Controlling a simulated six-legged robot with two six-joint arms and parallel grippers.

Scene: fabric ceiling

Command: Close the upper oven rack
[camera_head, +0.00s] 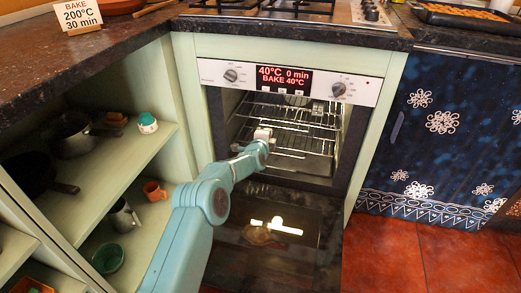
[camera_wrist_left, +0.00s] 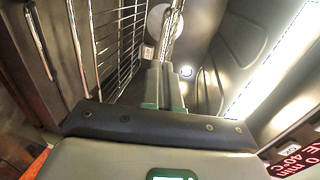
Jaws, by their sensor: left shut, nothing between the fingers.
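The oven (camera_head: 290,85) stands with its dark glass door (camera_head: 300,255) folded down. The upper oven rack (camera_head: 307,120), a wire grid, is inside the cavity, with another wire rack (camera_head: 304,143) below it. How far each rack is slid out is hard to tell. My left gripper (camera_head: 264,133) is at the oven opening, in front of the left part of the racks. In the left wrist view my left gripper (camera_wrist_left: 165,88) is shut and empty, with rack wires (camera_wrist_left: 115,45) to its left. Contact with the rack cannot be told. My right gripper is not in view.
Open shelves with pots and cups (camera_head: 150,123) are left of the oven. A dark worktop (camera_head: 60,60) and a gas hob (camera_head: 280,8) are above. A blue patterned curtain (camera_head: 455,140) hangs at the right over a clear red tiled floor (camera_head: 400,255).

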